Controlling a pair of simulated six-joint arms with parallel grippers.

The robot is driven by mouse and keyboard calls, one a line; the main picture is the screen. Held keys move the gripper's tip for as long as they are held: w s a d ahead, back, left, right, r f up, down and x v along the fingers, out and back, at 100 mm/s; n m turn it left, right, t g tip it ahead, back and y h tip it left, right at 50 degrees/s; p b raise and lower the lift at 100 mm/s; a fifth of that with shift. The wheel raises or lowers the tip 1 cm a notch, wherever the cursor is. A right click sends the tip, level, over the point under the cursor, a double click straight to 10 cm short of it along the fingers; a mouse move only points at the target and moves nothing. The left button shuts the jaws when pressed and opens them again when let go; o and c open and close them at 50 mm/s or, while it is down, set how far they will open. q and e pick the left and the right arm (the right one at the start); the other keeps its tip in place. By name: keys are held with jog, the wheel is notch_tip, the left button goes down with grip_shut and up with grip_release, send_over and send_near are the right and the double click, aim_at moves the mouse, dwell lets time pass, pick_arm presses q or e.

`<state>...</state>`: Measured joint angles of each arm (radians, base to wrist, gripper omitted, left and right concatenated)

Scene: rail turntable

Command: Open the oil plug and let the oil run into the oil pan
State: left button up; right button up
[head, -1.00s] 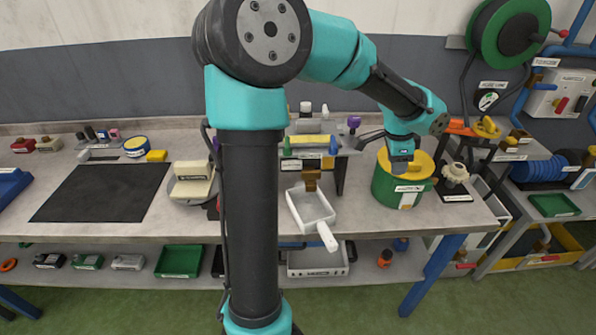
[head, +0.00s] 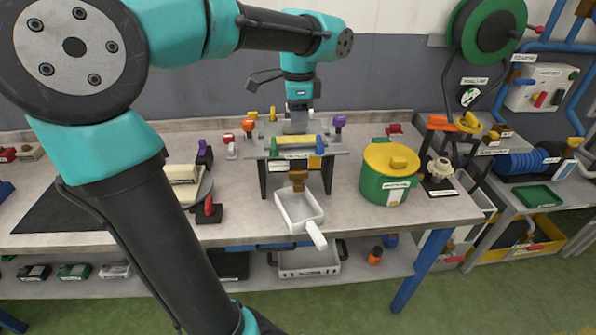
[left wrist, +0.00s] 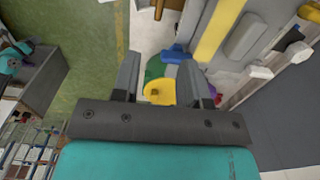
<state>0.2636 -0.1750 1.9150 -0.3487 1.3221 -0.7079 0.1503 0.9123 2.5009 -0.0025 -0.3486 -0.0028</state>
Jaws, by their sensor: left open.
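A white oil pan (head: 286,203) with a handle lies at the table's front edge, below a small stand (head: 263,178). A brown block (head: 298,178), perhaps the oil plug, hangs at the stand's front, just above the pan's back end. No oil shows. My left gripper (head: 297,130) is at the stand's top, above or just behind it; I cannot tell which. In the left wrist view its two fingers (left wrist: 158,65) are apart with nothing gripped. A yellow and green thing (left wrist: 158,92), probably the lidded pot, shows beyond them. My right gripper is not visible.
A green pot (head: 372,184) with a yellow lid stands right of the stand. The table is clear between pan and pot.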

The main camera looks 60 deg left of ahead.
aim_at(298, 171)
pick_arm(q)
notch_tip(298, 171, down, 17)
jog(key=shift+r, duration=0.1)
dwell(0.5)
jog(key=shift+c, duration=0.4)
grip_shut()
